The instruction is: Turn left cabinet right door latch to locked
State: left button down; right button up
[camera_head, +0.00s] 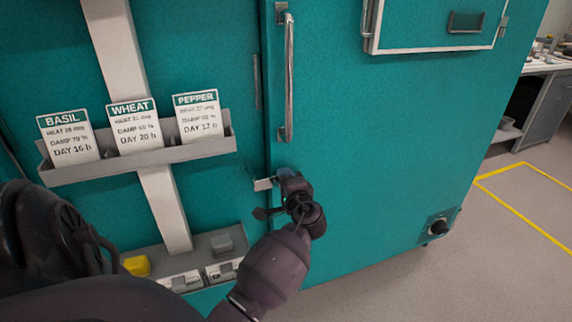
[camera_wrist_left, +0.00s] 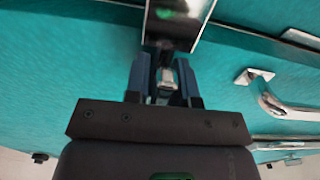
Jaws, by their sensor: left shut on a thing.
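The teal cabinet's right door (camera_head: 350,130) is closed, with a long vertical metal handle (camera_head: 288,80). The latch (camera_head: 263,184) sits below the handle at the door's left edge, and its pale metal plate shows beside my gripper. My left gripper (camera_head: 282,186) is at the latch, shut on its lever, and hides most of it. In the left wrist view the two fingers (camera_wrist_left: 165,82) close around a small metal lever (camera_wrist_left: 168,76). Above them is a dark, shiny latch plate (camera_wrist_left: 178,20) with a green mark. My right gripper is not in view.
A grey rack (camera_head: 140,163) with BASIL, WHEAT and PEPPER cards hangs left of the door. Below it are a yellow block (camera_head: 137,266) and a shelf with small boxes. A black knob (camera_head: 440,226) is at the lower right. Floor at the right is clear.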

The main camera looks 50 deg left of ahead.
pick_arm(q)
jog(key=c, duration=1)
grip_release()
jog(key=v, duration=1)
jog(key=shift+s+d+p, duration=0.2)
jog(key=shift+d+p, duration=0.1)
jog(key=shift+d, duration=0.05)
